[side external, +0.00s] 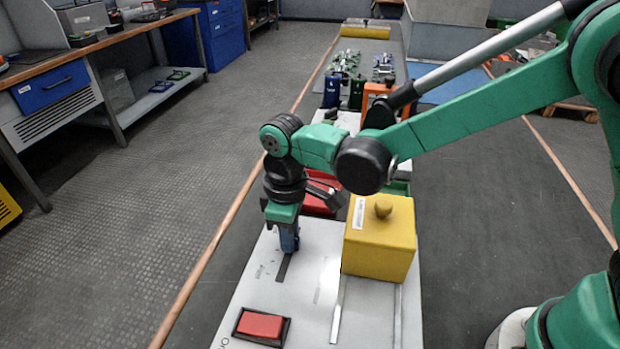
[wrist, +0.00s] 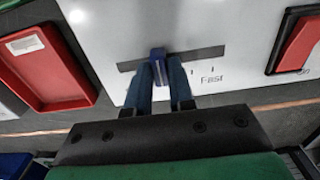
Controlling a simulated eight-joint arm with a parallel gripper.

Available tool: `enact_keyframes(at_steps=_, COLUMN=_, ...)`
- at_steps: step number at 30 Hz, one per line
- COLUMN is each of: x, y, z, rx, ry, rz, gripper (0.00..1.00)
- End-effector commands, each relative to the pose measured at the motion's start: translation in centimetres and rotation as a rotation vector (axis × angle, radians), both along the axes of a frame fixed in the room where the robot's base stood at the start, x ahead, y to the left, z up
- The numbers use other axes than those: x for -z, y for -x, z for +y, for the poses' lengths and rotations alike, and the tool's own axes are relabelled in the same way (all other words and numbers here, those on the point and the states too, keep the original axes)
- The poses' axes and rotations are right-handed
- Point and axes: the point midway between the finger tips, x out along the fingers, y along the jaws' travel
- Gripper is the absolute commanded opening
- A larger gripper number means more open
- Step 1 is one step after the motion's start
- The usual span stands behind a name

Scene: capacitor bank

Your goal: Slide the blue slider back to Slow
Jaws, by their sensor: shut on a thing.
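The blue slider (wrist: 158,57) stands up from a dark straight slot (wrist: 208,53) in a pale panel (wrist: 230,20). In the wrist view it sits left of the slot's middle, with slot showing on both sides. The word "Fast" is printed below the slot's right part; I cannot read a "Slow" label. My gripper (wrist: 160,72) is shut on the slider, one blue finger on each side. In the side view my gripper (side external: 289,248) points down onto the panel and hides most of the slider; the slot (side external: 283,267) runs from it toward the camera.
A red button (side external: 262,325) in a dark frame lies nearer the camera. A yellow block (side external: 379,245) with a knob sits on rails right of my gripper. A red tray (wrist: 45,55) lies beyond the slot's left end in the wrist view.

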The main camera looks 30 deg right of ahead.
Motion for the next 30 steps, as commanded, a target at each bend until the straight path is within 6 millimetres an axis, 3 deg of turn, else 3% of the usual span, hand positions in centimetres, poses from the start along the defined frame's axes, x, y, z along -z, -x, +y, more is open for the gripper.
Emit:
enact_keyframes(at_steps=18, x=0.0, y=-2.4, z=-2.3, rx=0.001, ry=-0.001, rz=-0.003, gripper=0.00)
enact_keyframes(at_steps=28, x=0.0, y=-2.7, z=-2.6, rx=0.001, ry=0.000, rz=-0.006, gripper=0.00)
enact_keyframes(at_steps=29, x=0.0, y=-2.7, z=-2.6, rx=0.001, ry=0.000, rz=-0.006, gripper=0.24)
enact_keyframes(at_steps=30, x=0.0, y=-2.7, z=-2.6, rx=0.001, ry=0.001, rz=-0.006, gripper=0.35)
